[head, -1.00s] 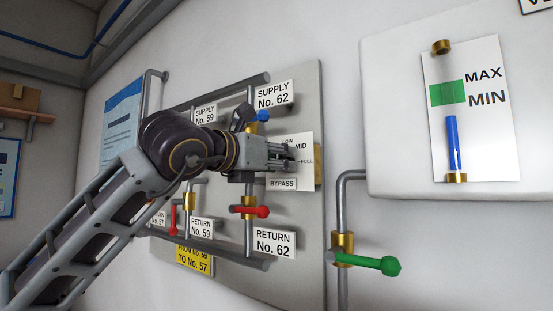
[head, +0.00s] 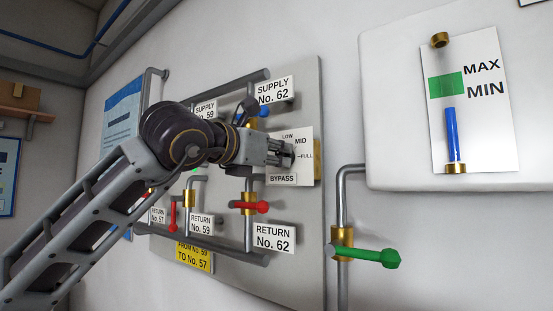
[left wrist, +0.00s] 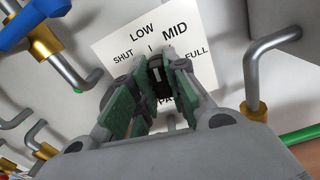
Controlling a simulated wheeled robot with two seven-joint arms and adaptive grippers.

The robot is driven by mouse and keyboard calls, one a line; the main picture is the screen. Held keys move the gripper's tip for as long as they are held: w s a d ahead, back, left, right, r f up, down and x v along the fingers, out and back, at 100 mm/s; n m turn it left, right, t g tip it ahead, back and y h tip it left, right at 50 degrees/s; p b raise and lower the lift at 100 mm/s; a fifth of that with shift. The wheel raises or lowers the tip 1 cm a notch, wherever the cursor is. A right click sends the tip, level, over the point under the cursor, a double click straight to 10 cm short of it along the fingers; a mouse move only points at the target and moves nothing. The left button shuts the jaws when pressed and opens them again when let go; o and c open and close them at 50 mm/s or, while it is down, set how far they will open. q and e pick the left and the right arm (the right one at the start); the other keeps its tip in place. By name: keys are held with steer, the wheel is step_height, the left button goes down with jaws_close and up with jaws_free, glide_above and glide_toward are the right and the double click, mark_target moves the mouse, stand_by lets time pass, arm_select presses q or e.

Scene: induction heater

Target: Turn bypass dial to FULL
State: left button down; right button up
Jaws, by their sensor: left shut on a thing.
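The bypass dial (left wrist: 157,76) is a black knob with a white line, in front of a white plate (left wrist: 205,72) marked SHUT, LOW, MID and FULL. My left gripper (head: 288,153) is shut on the dial. In the left wrist view its green-padded fingers (left wrist: 166,80) sit on both sides of the knob. The white line points roughly up in that view, near the tick by LOW and MID; its exact setting is hard to tell. In the head view the gripper hides the dial, while MID, FULL and BYPASS stay readable. My right gripper is not in view.
Pipes with red-handled valves (head: 250,207) lie below my gripper, and a blue-handled valve (head: 262,111) is just above. A green-handled valve (head: 365,256) stands at the lower right. A white cabinet (head: 400,120) with a blue level gauge (head: 453,135) is on the right.

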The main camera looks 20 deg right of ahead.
arm_select(q)
steer(key=m+b, duration=0.1)
steer(key=m, duration=0.2)
steer(key=shift+b, duration=0.4)
steer(key=m+b, duration=0.1)
steer(key=m, duration=0.2)
steer(key=shift+s+m, duration=0.1)
steer(key=shift+m, duration=0.3)
steer(key=m+b, duration=0.1)
steer(key=m, duration=0.3)
steer(key=shift+d, duration=0.1)
steer(key=m, duration=0.4)
steer(key=shift+f, duration=0.1)
steer(key=shift+m, duration=0.7)
steer(key=shift+f, duration=0.1)
steer(key=c, duration=1.4)
jaws_free()
